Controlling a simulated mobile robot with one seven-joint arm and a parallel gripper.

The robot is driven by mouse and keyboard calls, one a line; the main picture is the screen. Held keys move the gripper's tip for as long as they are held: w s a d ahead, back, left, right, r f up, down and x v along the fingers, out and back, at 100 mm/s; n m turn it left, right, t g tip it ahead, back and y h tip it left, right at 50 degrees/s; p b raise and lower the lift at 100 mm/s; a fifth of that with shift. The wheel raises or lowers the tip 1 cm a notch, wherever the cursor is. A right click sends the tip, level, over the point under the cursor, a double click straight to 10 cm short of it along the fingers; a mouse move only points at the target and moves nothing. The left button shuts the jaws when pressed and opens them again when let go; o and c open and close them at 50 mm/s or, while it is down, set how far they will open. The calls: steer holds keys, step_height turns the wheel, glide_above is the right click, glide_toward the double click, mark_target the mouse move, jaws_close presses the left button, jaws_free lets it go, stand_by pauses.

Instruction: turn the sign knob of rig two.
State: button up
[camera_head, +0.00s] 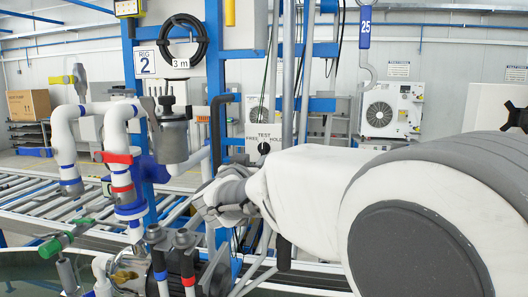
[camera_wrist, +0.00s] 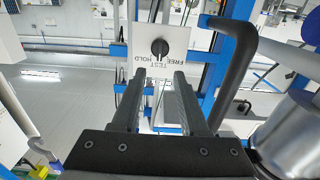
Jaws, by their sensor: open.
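The sign knob (camera_wrist: 159,47) is a round black knob with a light pointer mark on a white sign plate (camera_wrist: 176,42). The plate reads TEST, FREE and HOLD, upside down in the wrist view. In the head view the knob (camera_head: 264,148) sits low on the plate (camera_head: 263,131), on the blue frame of rig two. My gripper (camera_wrist: 160,74) is open and empty, its two dark fingers pointing towards the plate. The knob appears just beyond the fingertips, roughly centred between them, and apart from them. In the head view my wrist hides the fingers.
A bent black pipe (camera_wrist: 243,65) stands close right of the fingers in the wrist view, near a metal cylinder (camera_wrist: 298,135). In the head view, white pipes (camera_head: 117,130), a grey filter housing (camera_head: 172,138) and the RIG 2 sign (camera_head: 145,63) are at left. A roller conveyor (camera_head: 60,205) runs behind.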

mark_target(262, 149)
steer(key=w, duration=0.3)
steer(key=w+d, duration=0.1)
steer(key=w, duration=0.2)
steer(key=w+d, duration=0.1)
steer(key=w, duration=0.3)
jaws_close()
